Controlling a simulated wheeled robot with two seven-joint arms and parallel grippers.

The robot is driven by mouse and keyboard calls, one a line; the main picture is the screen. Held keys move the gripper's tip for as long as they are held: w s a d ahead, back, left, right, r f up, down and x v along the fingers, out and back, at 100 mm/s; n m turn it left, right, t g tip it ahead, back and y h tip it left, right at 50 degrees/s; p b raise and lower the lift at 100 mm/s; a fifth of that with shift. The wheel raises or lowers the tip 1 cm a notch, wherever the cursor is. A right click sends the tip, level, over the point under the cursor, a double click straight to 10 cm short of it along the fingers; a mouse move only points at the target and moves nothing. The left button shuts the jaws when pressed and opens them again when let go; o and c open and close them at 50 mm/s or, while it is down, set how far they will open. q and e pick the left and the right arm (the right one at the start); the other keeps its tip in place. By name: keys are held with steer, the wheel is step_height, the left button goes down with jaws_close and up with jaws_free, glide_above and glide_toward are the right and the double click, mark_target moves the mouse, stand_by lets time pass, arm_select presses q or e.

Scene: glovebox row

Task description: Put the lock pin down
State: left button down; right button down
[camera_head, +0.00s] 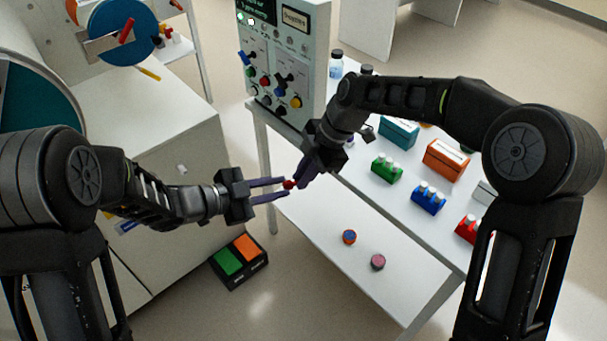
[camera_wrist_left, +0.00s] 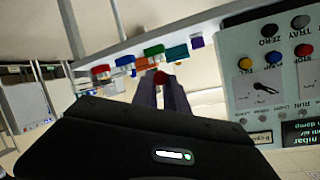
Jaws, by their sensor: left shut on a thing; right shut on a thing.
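The lock pin (camera_head: 289,184) shows as a small red piece in mid-air between my two grippers. My left gripper (camera_head: 285,188), coming in from the left with purple fingers, is shut on it. My right gripper (camera_head: 298,181), reaching down from the upper right, is also shut on it, its fingertips close to the left ones. Most of the pin is hidden by the fingers. In the left wrist view the red piece (camera_wrist_left: 160,77) shows at the tips of the left fingers.
Below the grippers is a white table (camera_head: 318,224) with two small round pieces. Behind, a shelf carries green (camera_head: 386,170), blue (camera_head: 428,200) and red vial racks, boxes and a control panel (camera_head: 287,60). A white cabinet (camera_head: 150,120) stands left. A green-and-orange tray (camera_head: 238,283) lies on the floor.

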arm_select(q)
steer(key=c, duration=1.2)
jaws_free()
steer(key=shift+a, duration=0.1)
steer(key=v, duration=1.1)
steer(key=shift+s+a, duration=0.2)
steer(key=shift+a, duration=0.1)
steer(key=shift+a+r, duration=0.1)
steer(key=shift+r, duration=0.05)
